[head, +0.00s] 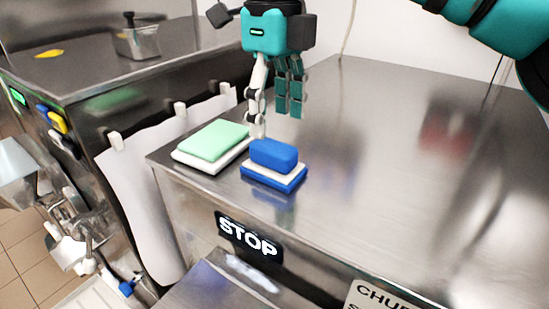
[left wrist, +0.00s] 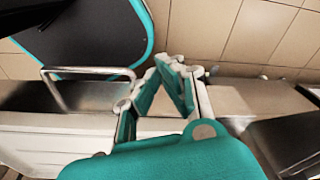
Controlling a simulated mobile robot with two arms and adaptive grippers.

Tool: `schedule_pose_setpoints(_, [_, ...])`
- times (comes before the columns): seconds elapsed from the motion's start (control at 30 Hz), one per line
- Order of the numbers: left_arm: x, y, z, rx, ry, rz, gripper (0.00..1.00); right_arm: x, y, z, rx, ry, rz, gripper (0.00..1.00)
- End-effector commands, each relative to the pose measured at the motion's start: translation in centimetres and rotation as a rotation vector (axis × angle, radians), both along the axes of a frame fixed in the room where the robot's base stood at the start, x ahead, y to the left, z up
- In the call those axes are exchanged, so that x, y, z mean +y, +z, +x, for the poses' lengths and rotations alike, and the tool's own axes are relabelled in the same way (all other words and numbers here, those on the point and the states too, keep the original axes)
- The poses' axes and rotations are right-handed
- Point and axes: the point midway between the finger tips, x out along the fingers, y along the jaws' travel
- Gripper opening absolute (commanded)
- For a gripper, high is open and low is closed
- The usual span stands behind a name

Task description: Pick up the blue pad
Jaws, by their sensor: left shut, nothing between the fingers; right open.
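The blue pad (head: 274,153) is a small rounded block. It lies on a white and blue holder (head: 273,177) near the front left corner of the steel top. My right gripper (head: 277,122) points down just behind and above it, fingers apart and nothing between them. Its pale finger's tip shows near the pad's back left edge; I cannot tell if they touch. My left gripper (left wrist: 168,68) shows in the left wrist view, shut and empty, over the floor side, away from the pad.
A green pad (head: 214,140) on a white holder (head: 188,157) stands close left of the blue one. The steel top (head: 400,150) is clear to the right. A STOP sign (head: 248,236) is on the front. A metal container (head: 140,40) stands on the left machine.

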Motion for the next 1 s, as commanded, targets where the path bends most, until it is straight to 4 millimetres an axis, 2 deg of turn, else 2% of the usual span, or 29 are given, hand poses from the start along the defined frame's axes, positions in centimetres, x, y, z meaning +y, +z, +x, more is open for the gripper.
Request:
schedule_pose_setpoints(0.17, [0.1,0.7,-0.8,0.015,0.001,0.002,0.0,-0.1,-0.9,-0.1,0.002,0.001,-0.001,0.62])
schedule_pose_setpoints(0.4, [0.3,2.7,-3.5,0.054,0.001,0.006,0.0,-0.1,-4.1,-0.3,0.003,0.0,-0.003,0.62])
schedule_pose_setpoints(0.57, [0.3,2.9,-3.4,0.053,0.002,0.006,0.0,0.0,-5.4,-0.3,0.0,-0.001,0.001,0.62])
schedule_pose_setpoints(0.77, [0.2,2.9,-2.2,0.035,0.002,0.004,0.0,0.0,-5.5,-0.3,-0.001,-0.001,0.002,0.62])
schedule_pose_setpoints(1.0, [0.2,2.9,-1.5,0.024,0.002,0.003,0.0,0.0,-5.5,-0.3,-0.001,-0.001,0.002,0.3])
